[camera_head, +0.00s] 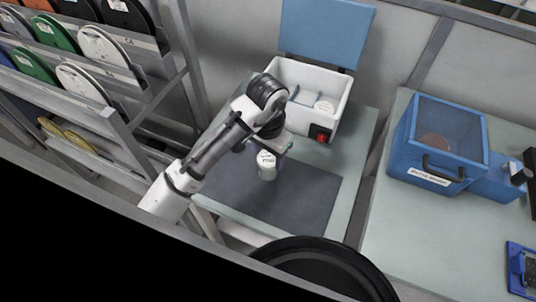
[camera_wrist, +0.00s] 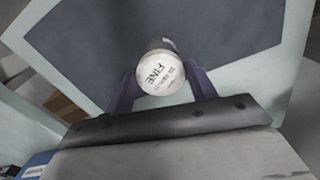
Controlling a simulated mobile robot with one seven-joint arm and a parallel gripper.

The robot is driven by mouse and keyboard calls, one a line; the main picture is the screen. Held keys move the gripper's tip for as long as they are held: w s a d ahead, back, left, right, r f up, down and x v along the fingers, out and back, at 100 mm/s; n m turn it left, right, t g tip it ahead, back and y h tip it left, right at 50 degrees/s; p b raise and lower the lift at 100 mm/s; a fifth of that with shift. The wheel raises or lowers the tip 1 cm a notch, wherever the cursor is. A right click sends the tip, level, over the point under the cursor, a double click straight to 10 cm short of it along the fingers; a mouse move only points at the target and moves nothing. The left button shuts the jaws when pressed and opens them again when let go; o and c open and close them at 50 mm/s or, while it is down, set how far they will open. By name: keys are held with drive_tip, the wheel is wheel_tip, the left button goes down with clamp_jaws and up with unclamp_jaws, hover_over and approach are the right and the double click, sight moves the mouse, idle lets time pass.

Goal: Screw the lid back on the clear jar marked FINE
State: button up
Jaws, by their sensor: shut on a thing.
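A small jar (camera_head: 267,172) with pale, cloudy-looking sides stands upright on the dark mat (camera_head: 305,192). A white round lid (camera_head: 265,158) is at its top, with dark print on it. In the wrist view the lid (camera_wrist: 160,74) reads FINE, upside down, and part of the jar's side (camera_wrist: 160,43) shows above it. My gripper (camera_wrist: 161,70) has a purple finger on each side of the lid and is shut on it. The fingers hide the lid's edges, so I cannot tell whether the lid is seated or just resting. In the head view my gripper (camera_head: 275,147) is over the jar.
A blue case (camera_head: 437,140) is on the right bench. A rack of discs (camera_head: 80,70) stands left. The mat's right side is clear.

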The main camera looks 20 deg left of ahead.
drive_tip(key=shift+a+f+m+b, duration=0.15)
drive_tip(key=shift+m+b, duration=0.45)
drive_tip(key=shift+m, duration=1.4)
drive_tip(key=shift+w+m+b, duration=0.1)
drive_tip(key=shift+m+b, duration=0.6)
drive_tip(key=shift+m, duration=0.7)
drive_tip(key=shift+m+b, duration=0.45)
drive_tip(key=shift+m, duration=1.25)
drive_tip(key=o, duration=0.9)
